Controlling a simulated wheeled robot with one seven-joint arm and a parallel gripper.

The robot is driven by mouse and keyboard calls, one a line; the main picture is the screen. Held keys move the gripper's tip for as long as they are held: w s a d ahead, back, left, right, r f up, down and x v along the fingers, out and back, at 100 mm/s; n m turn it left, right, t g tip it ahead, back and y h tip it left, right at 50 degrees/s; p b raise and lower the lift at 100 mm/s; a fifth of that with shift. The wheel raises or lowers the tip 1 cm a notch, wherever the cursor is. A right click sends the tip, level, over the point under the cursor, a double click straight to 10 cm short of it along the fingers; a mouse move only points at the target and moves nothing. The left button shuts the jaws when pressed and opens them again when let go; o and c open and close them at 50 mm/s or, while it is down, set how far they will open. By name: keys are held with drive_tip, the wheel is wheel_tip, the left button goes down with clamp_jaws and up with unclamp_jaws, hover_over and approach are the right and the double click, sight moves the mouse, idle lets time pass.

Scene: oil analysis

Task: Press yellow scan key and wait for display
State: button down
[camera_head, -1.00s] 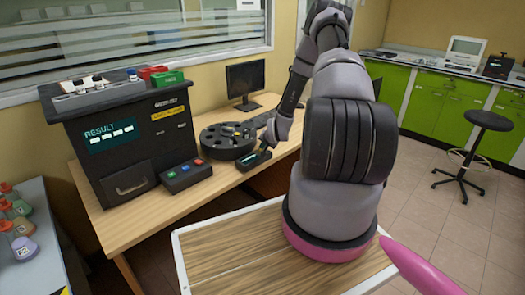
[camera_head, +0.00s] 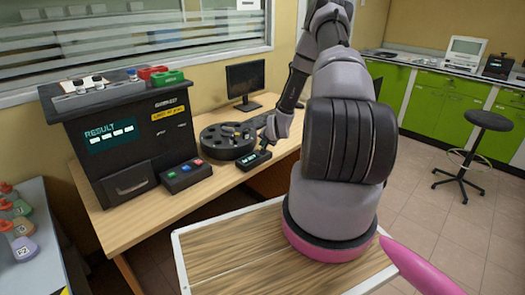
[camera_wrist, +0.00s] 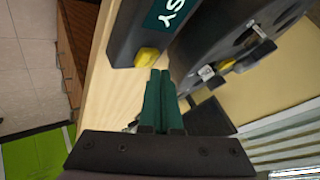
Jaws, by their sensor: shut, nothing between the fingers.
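A small dark device (camera_head: 251,160) lies at the front edge of the wooden desk. In the wrist view its dark body (camera_wrist: 124,38) carries a yellow key (camera_wrist: 147,57) at its near end. Its teal display (camera_wrist: 171,14) shows white letters, of which "SY" is in view; the rest is cut off. My gripper (camera_wrist: 160,73) has its green fingers shut together and empty. The fingertips are right by the yellow key; I cannot tell whether they touch it. In the head view my gripper is small and above the device, and the key cannot be made out.
A round black carousel (camera_head: 228,140) stands just behind the device. A large black analyser (camera_head: 125,140) with a "RESULT" display and a button box (camera_head: 186,175) are to the left. A monitor (camera_head: 245,84) is at the back. The wooden desk (camera_head: 215,187) is bare in front.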

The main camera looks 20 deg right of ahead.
drive_tip(key=shift+r, duration=0.1)
drive_tip(key=shift+r, duration=2.5)
